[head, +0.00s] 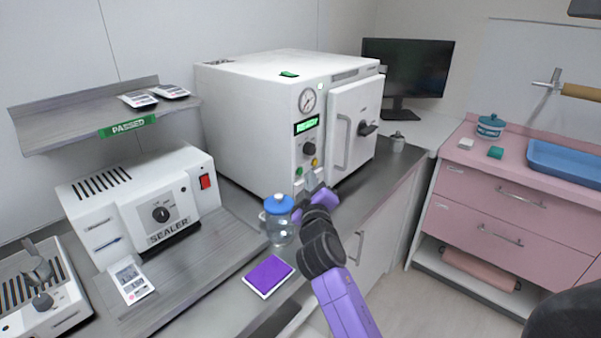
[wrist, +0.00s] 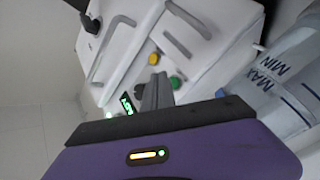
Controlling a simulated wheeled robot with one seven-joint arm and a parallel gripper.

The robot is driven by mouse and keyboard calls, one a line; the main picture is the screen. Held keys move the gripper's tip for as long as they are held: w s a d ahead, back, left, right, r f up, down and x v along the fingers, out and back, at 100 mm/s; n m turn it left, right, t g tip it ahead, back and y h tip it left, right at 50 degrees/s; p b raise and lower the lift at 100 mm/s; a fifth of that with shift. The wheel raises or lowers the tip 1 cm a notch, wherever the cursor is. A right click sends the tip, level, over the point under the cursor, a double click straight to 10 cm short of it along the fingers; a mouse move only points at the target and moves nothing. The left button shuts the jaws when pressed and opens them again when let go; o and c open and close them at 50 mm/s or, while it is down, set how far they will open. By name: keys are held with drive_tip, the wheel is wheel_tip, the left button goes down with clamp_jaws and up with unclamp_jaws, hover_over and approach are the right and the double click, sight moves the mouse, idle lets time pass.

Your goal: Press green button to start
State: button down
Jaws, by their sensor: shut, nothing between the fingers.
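The white autoclave (head: 250,110) stands on the counter with a display reading READY. Its green button (head: 299,171) is low on the front panel, beside a yellow button (head: 314,162) and below a dark knob (head: 309,149). My gripper (head: 311,180) is shut and empty, just in front of the panel and slightly right of and below the green button. In the wrist view the green button (wrist: 175,82) shows right beside the shut fingertips (wrist: 157,86), with the yellow button (wrist: 152,58) above. I cannot tell whether the fingertips touch the panel.
A clear jar with a blue lid (head: 279,205) stands close to the left of my gripper; its MAX and MIN marks show in the wrist view (wrist: 275,78). A purple pad (head: 268,274) lies in front. The sealer (head: 145,205) is further left. The autoclave door handle (head: 344,142) juts out right.

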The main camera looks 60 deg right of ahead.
drive_tip(key=shift+w, duration=0.15)
drive_tip(key=shift+w+d, duration=0.1)
drive_tip(key=shift+w, duration=0.15)
drive_tip(key=shift+w+d+b, duration=0.1)
drive_tip(key=shift+w+b, duration=0.3)
drive_tip(key=shift+b, duration=0.1)
idle(0.8)
drive_tip(key=shift+s, duration=0.1)
drive_tip(key=shift+s+a+p, duration=0.25)
drive_tip(key=shift+s+p, duration=0.05)
drive_tip(key=shift+s, duration=0.4)
drive_tip(key=shift+s+a+p, duration=0.2)
drive_tip(key=shift+s+p, duration=0.1)
drive_tip(key=shift+s, duration=0.5)
drive_tip(key=shift+s+a+p, duration=0.15)
drive_tip(key=shift+s+p, duration=0.1)
drive_tip(key=shift+s, duration=0.6)
drive_tip(key=shift+s+a+p, duration=0.2)
drive_tip(key=shift+s+p, duration=0.1)
drive_tip(key=shift+s, duration=0.5)
